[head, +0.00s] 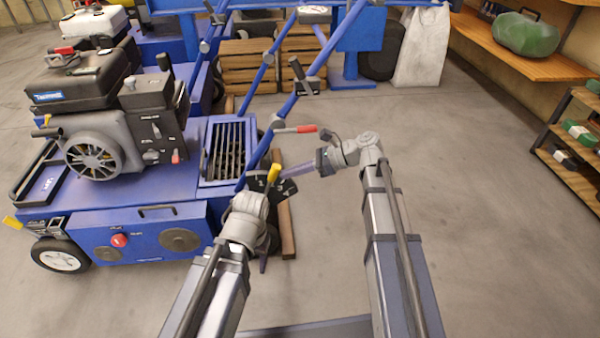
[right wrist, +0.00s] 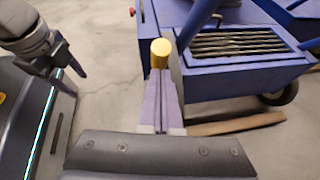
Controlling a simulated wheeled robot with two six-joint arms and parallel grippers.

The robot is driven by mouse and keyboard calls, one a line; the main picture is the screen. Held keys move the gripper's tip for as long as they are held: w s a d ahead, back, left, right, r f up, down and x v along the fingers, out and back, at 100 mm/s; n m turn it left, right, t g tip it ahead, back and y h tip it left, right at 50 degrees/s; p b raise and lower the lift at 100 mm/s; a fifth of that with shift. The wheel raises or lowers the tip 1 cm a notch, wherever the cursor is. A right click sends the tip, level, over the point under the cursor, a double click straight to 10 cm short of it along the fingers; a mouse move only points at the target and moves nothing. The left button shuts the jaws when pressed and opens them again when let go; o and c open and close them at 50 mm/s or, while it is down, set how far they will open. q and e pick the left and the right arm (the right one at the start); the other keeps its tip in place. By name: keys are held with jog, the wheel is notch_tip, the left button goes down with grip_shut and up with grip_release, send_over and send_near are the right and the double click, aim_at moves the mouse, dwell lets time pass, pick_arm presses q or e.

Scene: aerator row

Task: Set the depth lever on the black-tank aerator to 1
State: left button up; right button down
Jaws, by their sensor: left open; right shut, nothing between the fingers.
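The black-tank aerator (head: 140,190) stands at the left of the head view, blue with a black tank (head: 75,85) on its engine. Its depth lever has a yellow knob (head: 274,172), beside a black number plate (head: 287,188); a 3 seems to show, but the exact setting is unclear. My right gripper (head: 287,167) is shut and empty, its fingers pointing at the knob. In the right wrist view the knob (right wrist: 160,50) is just beyond the fingertips; I cannot tell whether they touch. My left gripper (right wrist: 76,82) is open and empty; its fingers are mostly hidden in the head view.
A red-tipped lever (head: 303,129) and blue handle bars (head: 262,75) rise above the knob. Another aerator with a white tank (head: 95,25) stands behind. Wooden crates (head: 250,67) are at the back, and shelves (head: 535,65) line the right. The floor at right is clear.

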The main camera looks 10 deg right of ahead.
dwell(0.3)
pick_arm(q)
notch_tip(320, 180, up, 6)
jog(key=p, duration=0.6)
pick_arm(e)
jog(key=a+h, duration=0.1)
jog(key=a+r+h, duration=0.1)
jog(key=h, duration=0.1)
jog(key=shift+r, duration=0.1)
pick_arm(q)
jog(key=shift+f, duration=0.15)
